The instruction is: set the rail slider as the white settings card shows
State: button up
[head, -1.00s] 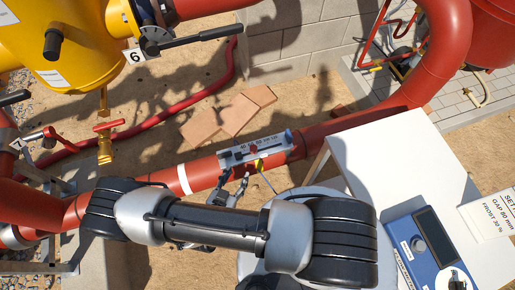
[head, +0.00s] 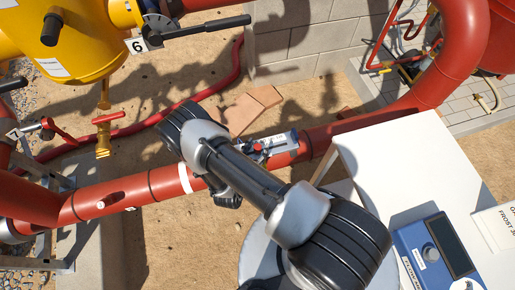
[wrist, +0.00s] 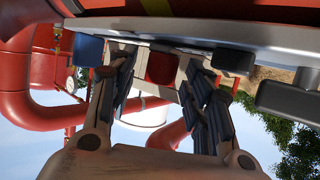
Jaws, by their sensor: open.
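The rail (head: 283,140), a pale scale bar with a blue end, is fixed along the red pipe, with its left part hidden behind my arm. The red slider (head: 257,147) shows just past my arm; its scale reading cannot be made out. In the wrist view, a red block (wrist: 160,68), seemingly the slider, lies between the fingers of my gripper (wrist: 157,74), which are open around it. Contact cannot be told. In the head view my arm mostly hides the gripper.
A white table (head: 385,150) stands right of the rail, with a blue instrument (head: 434,250) on it. A yellow vessel (head: 75,45) with a black-handled valve (head: 205,27) is at upper left. A red-handled brass tap (head: 104,132) hangs below it. Sandy ground lies behind the pipe.

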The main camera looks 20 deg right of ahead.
jog(key=shift+w+d+f, duration=0.2)
jog(key=shift+w+d, duration=0.2)
jog(key=shift+w, duration=0.05)
jog(key=shift+c, duration=0.5)
grip_shut()
dwell(0.5)
